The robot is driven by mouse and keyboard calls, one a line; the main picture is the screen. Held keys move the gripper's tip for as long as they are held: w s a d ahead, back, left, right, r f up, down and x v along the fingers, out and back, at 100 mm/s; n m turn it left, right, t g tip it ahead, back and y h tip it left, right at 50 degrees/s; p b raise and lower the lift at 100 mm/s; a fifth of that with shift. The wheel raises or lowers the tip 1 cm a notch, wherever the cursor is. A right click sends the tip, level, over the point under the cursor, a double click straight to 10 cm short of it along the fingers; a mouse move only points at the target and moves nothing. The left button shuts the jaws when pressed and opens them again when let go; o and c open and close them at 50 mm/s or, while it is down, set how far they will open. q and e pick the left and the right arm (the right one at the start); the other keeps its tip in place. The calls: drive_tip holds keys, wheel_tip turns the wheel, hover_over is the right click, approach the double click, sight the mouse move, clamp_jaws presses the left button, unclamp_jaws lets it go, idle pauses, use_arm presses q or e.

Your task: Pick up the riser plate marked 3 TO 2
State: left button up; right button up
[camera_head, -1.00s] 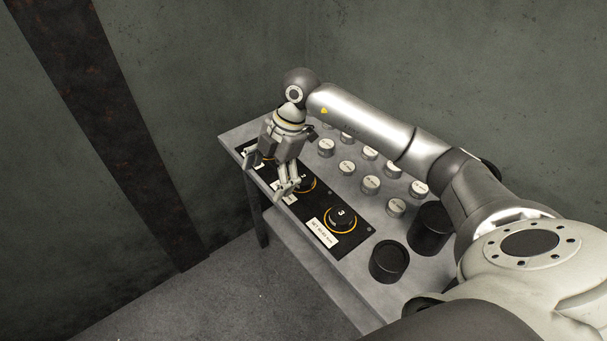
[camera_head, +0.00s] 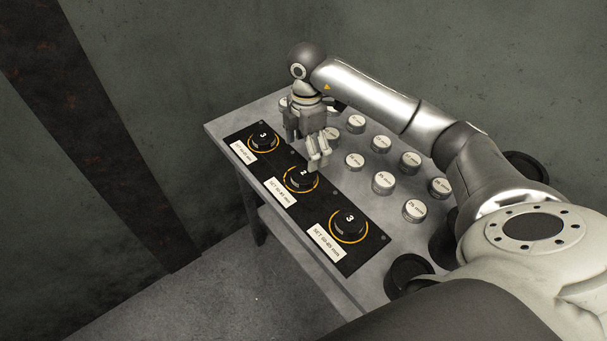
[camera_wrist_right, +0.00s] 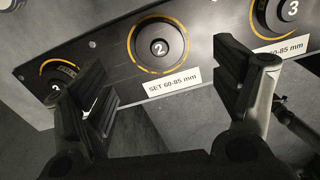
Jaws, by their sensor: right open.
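No plate reading 3 TO 2 can be made out. Three black round pieces with orange rings sit in a row on a black panel (camera_head: 323,203): one marked 3 at the far end (camera_head: 263,139), one marked 2 in the middle (camera_head: 300,176), one marked 3 at the near end (camera_head: 349,222). My right gripper (camera_head: 305,147) is open and empty, pointing down above the table beside the far and middle pieces. In the right wrist view the piece marked 2 (camera_wrist_right: 159,47) shows beyond and between the open fingers (camera_wrist_right: 165,78). My left gripper is not in view.
Several silver labelled cylinders (camera_head: 383,182) stand behind the panel on the grey table, close to my right gripper. Dark cylinders (camera_head: 408,270) stand at the near right, partly hidden by my arm. White labels, one reading SET 60-85 mm (camera_wrist_right: 172,83), lie along the panel's front.

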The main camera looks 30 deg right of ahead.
sight(304, 172)
drive_tip(key=f, duration=0.2)
drive_tip(key=shift+s+a+f, duration=0.15)
drive_tip(key=shift+s+f, duration=0.1)
drive_tip(key=shift+f, duration=0.15)
drive_tip(key=f, duration=0.1)
drive_tip(key=f+p, duration=0.2)
drive_tip(key=f, duration=0.1)
drive_tip(key=shift+w+a+f, duration=0.1)
drive_tip(key=shift+w+a, duration=0.05)
drive_tip(key=shift+w, duration=0.15)
drive_tip(key=shift+f, duration=0.65)
drive_tip(key=c, duration=1.3)
drive_tip(key=shift+w, duration=0.1)
drive_tip(key=shift+c, duration=1)
drive_tip(key=shift+r, duration=0.1)
